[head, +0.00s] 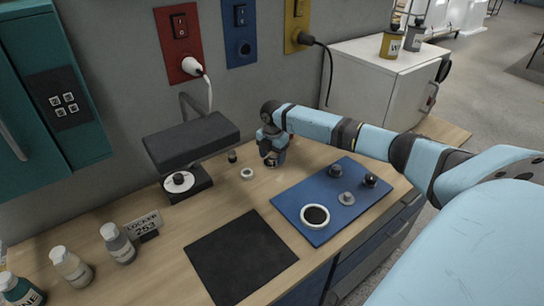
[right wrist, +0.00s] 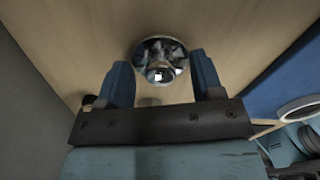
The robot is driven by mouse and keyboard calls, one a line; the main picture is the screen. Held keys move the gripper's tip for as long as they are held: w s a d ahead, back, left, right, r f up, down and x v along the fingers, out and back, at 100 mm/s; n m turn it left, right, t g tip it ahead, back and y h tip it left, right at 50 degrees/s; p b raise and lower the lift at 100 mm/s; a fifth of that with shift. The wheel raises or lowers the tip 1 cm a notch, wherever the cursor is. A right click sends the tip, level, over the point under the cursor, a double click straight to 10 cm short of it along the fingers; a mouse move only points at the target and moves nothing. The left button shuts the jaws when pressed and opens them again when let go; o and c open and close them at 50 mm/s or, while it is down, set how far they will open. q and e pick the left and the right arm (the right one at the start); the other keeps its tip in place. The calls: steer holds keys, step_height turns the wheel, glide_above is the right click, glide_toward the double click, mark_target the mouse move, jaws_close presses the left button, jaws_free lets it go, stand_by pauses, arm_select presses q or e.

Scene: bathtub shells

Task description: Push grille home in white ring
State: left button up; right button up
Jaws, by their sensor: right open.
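A large white ring (head: 304,223) lies on the blue mat, with a dark round face (head: 316,215) inside it. This may be the grille; its seating is too small to tell. Part of the white ring shows at the right edge of the right wrist view (right wrist: 296,108). My right gripper (head: 271,160) points down over the wooden counter, left of and behind the blue mat, away from the ring. In the right wrist view its open fingers (right wrist: 160,70) stand either side of a shiny chrome dome (right wrist: 160,52); contact is unclear. My left gripper is not in view.
The blue mat (head: 290,205) also bears a grey disc (head: 346,198) and two dark knobs (head: 370,180). A black lamp-like device (head: 190,140) and bottles (head: 117,243) stand left. The black mat (head: 240,258) is empty.

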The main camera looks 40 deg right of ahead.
steer(key=shift+c, duration=0.4)
steer(key=c, duration=1)
steer(key=shift+o, duration=0.2)
